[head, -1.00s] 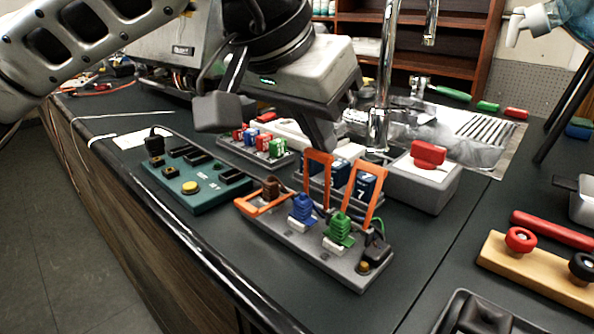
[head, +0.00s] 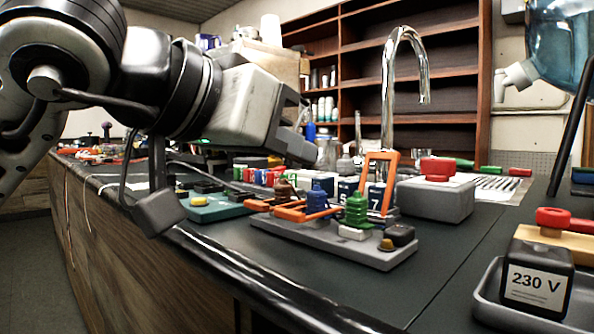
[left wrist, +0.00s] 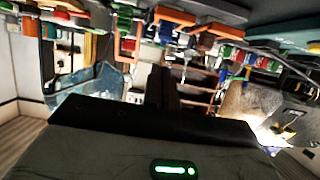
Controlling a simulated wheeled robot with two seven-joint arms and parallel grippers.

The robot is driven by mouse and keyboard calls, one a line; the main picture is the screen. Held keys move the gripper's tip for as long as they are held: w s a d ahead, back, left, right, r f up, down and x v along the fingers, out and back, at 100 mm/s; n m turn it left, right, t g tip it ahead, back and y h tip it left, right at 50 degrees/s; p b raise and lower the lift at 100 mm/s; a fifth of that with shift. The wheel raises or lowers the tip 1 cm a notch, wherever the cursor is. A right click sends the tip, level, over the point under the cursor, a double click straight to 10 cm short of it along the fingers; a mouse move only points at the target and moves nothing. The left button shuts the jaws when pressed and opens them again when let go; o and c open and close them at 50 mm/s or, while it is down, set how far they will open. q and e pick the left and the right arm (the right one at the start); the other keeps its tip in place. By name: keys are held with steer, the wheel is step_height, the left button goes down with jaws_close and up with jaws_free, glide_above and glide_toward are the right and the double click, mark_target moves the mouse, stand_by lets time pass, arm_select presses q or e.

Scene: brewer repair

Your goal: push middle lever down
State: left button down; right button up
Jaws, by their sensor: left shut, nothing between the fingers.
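A grey board (head: 345,242) on the bench carries three orange levers with brown, blue and green plugs (head: 356,208). The left lever (head: 262,205) lies low by the brown plug. The middle lever (head: 305,212) lies low around the blue plug (head: 318,198). The right lever (head: 380,160) stands upright behind the green plug. My left gripper (head: 303,150) is shut and empty, above and behind the left part of the board, apart from it. In the left wrist view its dark fingers (left wrist: 162,88) point at a blurred, inverted scene. My right gripper is not in view.
A teal board with a yellow button (head: 199,201) sits left of the lever board. A grey box with a red top (head: 437,195), a tap (head: 388,110) and numbered blue blocks stand behind. A tray with a 230 V block (head: 537,285) is at front right.

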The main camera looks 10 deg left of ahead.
arm_select(q)
steer(key=shift+w, duration=0.1)
steer(key=shift+w+d+f, duration=0.4)
steer(key=shift+w, duration=0.1)
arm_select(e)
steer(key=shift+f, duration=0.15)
arm_select(q)
steer(key=shift+r, duration=0.25)
step_height(320, 180, up, 5)
steer(key=p, duration=0.4)
steer(key=s+a+f, duration=0.5)
steer(key=s, duration=0.3)
steer(key=shift+a+b, duration=0.15)
steer(key=shift+b, duration=0.25)
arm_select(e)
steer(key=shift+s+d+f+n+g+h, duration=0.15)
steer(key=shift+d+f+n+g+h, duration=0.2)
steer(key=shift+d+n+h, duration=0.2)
arm_select(q)
steer(key=shift+r, duration=0.1)
